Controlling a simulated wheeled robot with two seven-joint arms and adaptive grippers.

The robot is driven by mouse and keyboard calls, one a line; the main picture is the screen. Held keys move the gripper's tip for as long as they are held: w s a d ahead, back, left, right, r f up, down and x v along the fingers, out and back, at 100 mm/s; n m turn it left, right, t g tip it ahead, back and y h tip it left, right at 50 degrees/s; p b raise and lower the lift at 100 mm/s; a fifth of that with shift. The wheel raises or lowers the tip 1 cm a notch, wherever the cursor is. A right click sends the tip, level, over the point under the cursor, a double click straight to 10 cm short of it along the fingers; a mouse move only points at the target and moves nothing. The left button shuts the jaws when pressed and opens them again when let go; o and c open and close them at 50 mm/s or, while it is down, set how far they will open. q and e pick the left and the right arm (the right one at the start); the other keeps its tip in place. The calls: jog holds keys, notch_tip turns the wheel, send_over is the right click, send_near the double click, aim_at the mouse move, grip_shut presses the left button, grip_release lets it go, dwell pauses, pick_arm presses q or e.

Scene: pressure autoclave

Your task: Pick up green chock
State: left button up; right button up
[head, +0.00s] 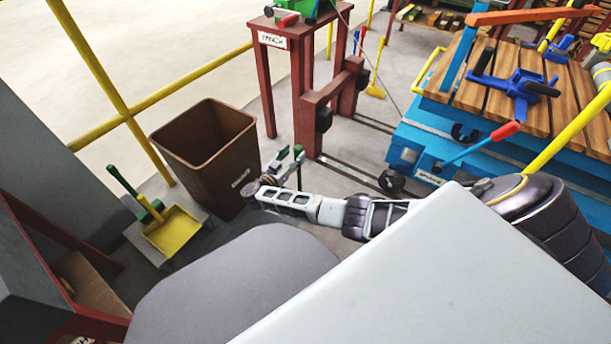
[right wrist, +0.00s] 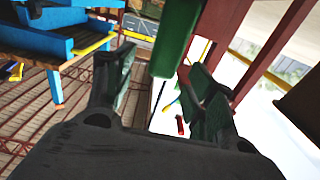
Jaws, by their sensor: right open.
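In the right wrist view a long green block (right wrist: 176,38), which looks like the green chock, comes down from the top edge between and beyond the fingers. My right gripper (right wrist: 157,72) is open, with one finger on each side of the block's lower end. No contact with the block is visible. In the head view the right gripper (head: 286,163) is beside the brown bin, in front of the red winch stand. A small green patch (head: 298,150) shows at its fingertips; I cannot tell there whether it is chock or finger. My left gripper is not in view.
The brown bin (head: 207,145) stands left of the right gripper. The red winch stand (head: 306,100) is behind it. A blue cart (head: 430,135) with a wooden deck is at right. A yellow dustpan (head: 174,229) and yellow railing (head: 105,70) are at left.

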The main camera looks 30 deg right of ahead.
aim_at(296, 151)
jog(key=shift+b+x, duration=0.55)
jog(key=shift+x, duration=0.45)
jog(key=shift+b+x, duration=0.5)
jog(key=shift+x, duration=0.6)
jog(key=shift+w, duration=0.15)
jog(key=c, duration=1.2)
grip_shut()
